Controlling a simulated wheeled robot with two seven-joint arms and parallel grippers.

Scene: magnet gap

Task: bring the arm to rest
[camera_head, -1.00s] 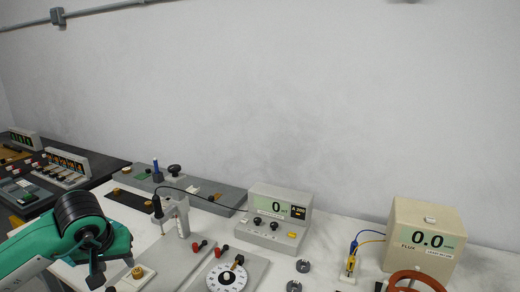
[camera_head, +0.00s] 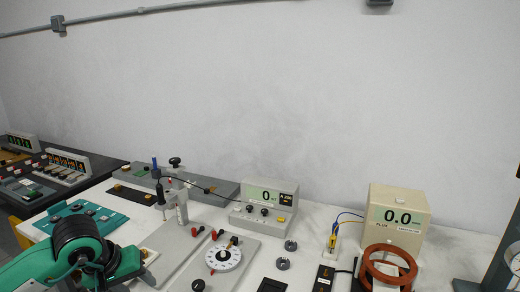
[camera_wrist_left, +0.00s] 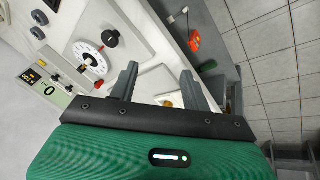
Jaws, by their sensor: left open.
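My left arm (camera_head: 85,255), green with black rings, comes in at the lower left of the head view. It is bent, with its forearm low over the front left of the white table (camera_head: 328,233). In the left wrist view my left gripper (camera_wrist_left: 158,76) has its two grey fingers well apart with nothing between them. Past the fingers are a white dial (camera_wrist_left: 85,54) on a grey plate and part of the floor. The fingertips are hard to make out in the head view. No right gripper shows.
A dial plate (camera_head: 222,257), a grey meter reading 0 (camera_head: 264,205) and a beige flux box reading 0.0 (camera_head: 399,212) stand on the table. A red-brown ring (camera_head: 388,266) is in front of the box. A probe stand (camera_head: 180,207) stands behind my arm.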

